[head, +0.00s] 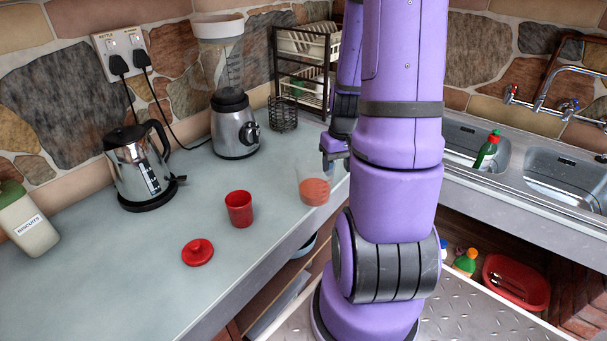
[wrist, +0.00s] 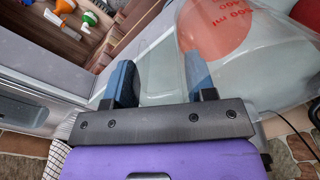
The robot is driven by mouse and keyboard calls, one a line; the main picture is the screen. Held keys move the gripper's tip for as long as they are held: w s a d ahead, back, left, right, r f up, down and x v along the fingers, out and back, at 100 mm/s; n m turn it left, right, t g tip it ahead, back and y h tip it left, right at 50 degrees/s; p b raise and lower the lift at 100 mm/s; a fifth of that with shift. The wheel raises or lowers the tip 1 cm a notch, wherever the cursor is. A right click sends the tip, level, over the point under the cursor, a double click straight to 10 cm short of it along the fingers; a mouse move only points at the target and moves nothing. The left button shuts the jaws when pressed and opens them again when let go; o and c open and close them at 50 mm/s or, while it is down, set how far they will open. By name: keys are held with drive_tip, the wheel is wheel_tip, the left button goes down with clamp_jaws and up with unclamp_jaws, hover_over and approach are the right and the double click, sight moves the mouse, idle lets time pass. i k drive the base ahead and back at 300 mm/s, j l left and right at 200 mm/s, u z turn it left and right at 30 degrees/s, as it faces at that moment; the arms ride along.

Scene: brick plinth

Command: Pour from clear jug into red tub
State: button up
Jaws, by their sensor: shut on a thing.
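The clear jug (head: 314,188) holds orange-red contents in its lower part and stands near the counter's front edge, beside my arm. It looks roughly upright; I cannot tell whether its base touches the counter. My gripper (head: 336,155) is at the jug's right side, shut on it, apparently at the handle. In the wrist view my gripper (wrist: 160,85) has its two blue-grey fingers around a clear part of the jug (wrist: 235,45), whose ml markings show. The red tub (head: 239,208) stands open and upright to the left of the jug, apart from it. Its inside bottom is hidden.
A red lid (head: 198,252) lies in front of the tub. A kettle (head: 142,165), a blender (head: 235,130) and a wire holder (head: 283,114) stand behind. A biscuit container (head: 27,220) is at far left. The counter (head: 130,265) is clear at front left.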

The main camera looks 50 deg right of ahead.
sight(238, 204)
drive_tip(key=k, duration=1.45)
